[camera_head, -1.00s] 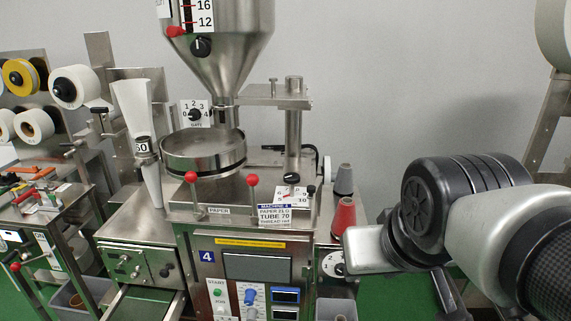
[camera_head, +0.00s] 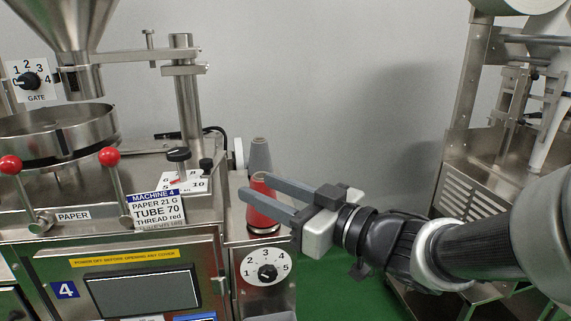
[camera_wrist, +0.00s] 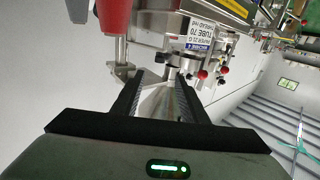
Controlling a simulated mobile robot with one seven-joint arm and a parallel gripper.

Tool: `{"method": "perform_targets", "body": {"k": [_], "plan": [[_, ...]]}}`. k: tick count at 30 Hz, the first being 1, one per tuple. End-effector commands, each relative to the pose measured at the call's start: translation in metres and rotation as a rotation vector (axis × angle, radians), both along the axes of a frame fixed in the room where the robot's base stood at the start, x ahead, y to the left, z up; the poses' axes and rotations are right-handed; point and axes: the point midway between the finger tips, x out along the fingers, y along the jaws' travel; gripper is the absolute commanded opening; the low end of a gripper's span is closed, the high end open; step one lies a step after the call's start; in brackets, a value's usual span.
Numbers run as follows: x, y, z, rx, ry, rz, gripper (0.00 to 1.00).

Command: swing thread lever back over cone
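The red thread cone (camera_head: 262,215) stands on the right side of machine 4, in front of a grey cone (camera_head: 260,155). My gripper (camera_head: 258,189) is open, its two fingers pointing left across the red cone in the head view; I cannot tell whether they touch it. In the wrist view the fingers (camera_wrist: 162,80) are apart, with the red cone (camera_wrist: 114,15) at upper left, outside them. A metal post with a small bracket (camera_wrist: 122,70) hangs below it in that picture, near the left fingertip. I cannot tell whether this is the thread lever; I cannot pick the lever out in the head view.
Machine 4's label card (camera_head: 157,210), red-knobbed levers (camera_head: 111,158) and round pan (camera_head: 55,135) are to the left. A numbered dial (camera_head: 267,272) is below the cones. Another metal machine (camera_head: 480,170) stands at the right, with green floor between.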

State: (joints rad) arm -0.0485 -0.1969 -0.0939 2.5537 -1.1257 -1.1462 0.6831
Motion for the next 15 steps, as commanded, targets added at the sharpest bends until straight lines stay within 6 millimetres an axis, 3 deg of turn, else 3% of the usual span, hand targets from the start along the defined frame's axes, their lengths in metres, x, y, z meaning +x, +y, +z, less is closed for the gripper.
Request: {"method": "perform_targets", "body": {"k": [8, 14, 15], "plan": [[0.022, 0.027, 0.011, 0.001, 0.008, 0.003, 0.40], [0.032, 0.041, 0.009, -0.001, 0.007, -0.002, 0.40], [0.036, 0.048, 0.002, -0.002, 0.000, -0.001, 0.40]]}}
